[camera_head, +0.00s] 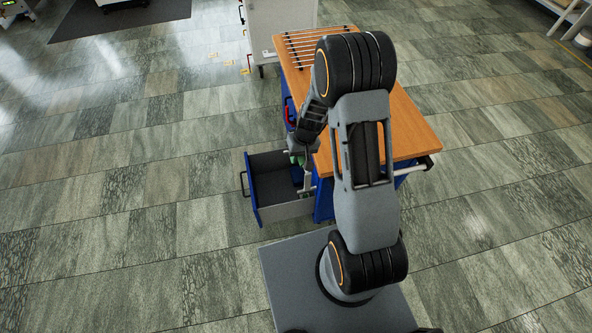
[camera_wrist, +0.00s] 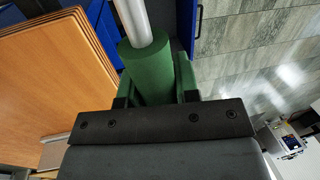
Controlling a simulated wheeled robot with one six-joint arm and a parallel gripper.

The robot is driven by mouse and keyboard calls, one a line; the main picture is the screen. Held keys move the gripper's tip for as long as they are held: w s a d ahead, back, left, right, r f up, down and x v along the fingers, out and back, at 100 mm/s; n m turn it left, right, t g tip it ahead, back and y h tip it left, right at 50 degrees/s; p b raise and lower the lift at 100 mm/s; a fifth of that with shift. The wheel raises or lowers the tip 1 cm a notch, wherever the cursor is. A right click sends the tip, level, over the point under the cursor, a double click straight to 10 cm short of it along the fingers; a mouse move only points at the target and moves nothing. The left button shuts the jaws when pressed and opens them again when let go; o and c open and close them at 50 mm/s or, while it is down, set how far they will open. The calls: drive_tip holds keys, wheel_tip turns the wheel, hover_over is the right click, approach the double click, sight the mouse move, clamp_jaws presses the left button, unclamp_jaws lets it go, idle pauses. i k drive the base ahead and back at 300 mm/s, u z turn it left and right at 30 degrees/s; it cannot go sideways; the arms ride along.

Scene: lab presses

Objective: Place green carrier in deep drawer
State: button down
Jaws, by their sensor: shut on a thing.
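The green carrier (camera_wrist: 148,75) fills the space between the fingers of my gripper (camera_wrist: 155,97) in the wrist view. It has a thick green cylinder with a pale metal rod running out of it. My gripper is shut on it. In the head view only a small green patch (camera_head: 293,158) of it shows beside my gripper (camera_head: 303,163). The deep drawer (camera_head: 252,193) is pulled out, blue in front with a dark grey inside. My gripper is at its right side, close to the cabinet; its exact height over the drawer is hard to tell.
The blue cabinet has a wooden top (camera_head: 408,128) with a rack of rods (camera_head: 305,45) at its far end. A red item (camera_head: 290,112) sits in the cabinet's side above the drawer. A dark blue item (camera_head: 297,176) shows in the drawer's right part. Floor left of the drawer is clear.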

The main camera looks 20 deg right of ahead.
sight(274, 195)
drive_tip(key=k, duration=0.6)
drive_tip(key=u, duration=0.65)
drive_tip(key=i, duration=1.1)
drive_tip(key=u, duration=0.1)
